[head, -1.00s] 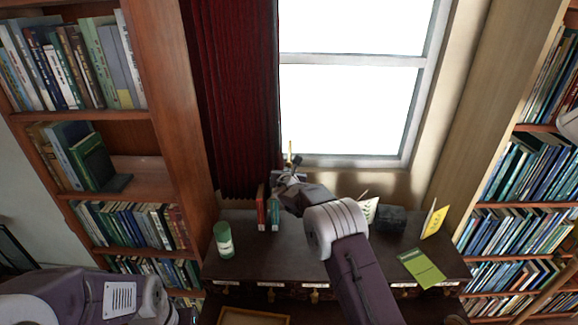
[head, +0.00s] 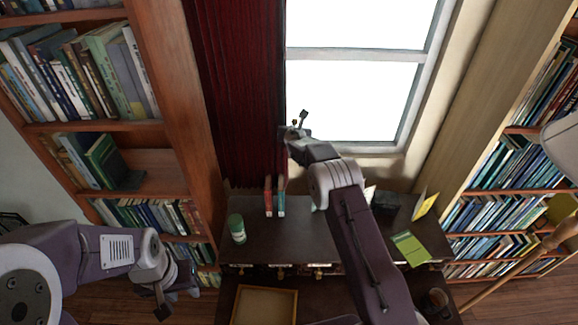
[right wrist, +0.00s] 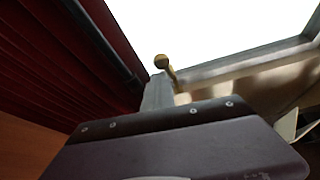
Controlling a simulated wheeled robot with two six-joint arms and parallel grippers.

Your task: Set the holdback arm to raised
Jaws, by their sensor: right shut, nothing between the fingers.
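The holdback arm (right wrist: 163,62) shows in the right wrist view as a small brass rod with a rounded knob, leaning, at the curtain's edge near the window's lower corner. In the head view only a small gold bit (head: 294,122) shows beside my right gripper (head: 303,118). My right gripper is shut and empty, up at the curtain's edge; its wrist hides most of the holdback. Whether it touches the rod I cannot tell. My left gripper (head: 162,302) hangs low at the left, away from the holdback; its opening is unclear.
The red curtain (head: 232,90) hangs left of the window (head: 350,95). Below is a dark desk (head: 275,243) with a green canister (head: 237,229), upright books (head: 274,196) and a green booklet (head: 410,248). Bookshelves stand on both sides. An open wooden tray (head: 263,306) lies in front.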

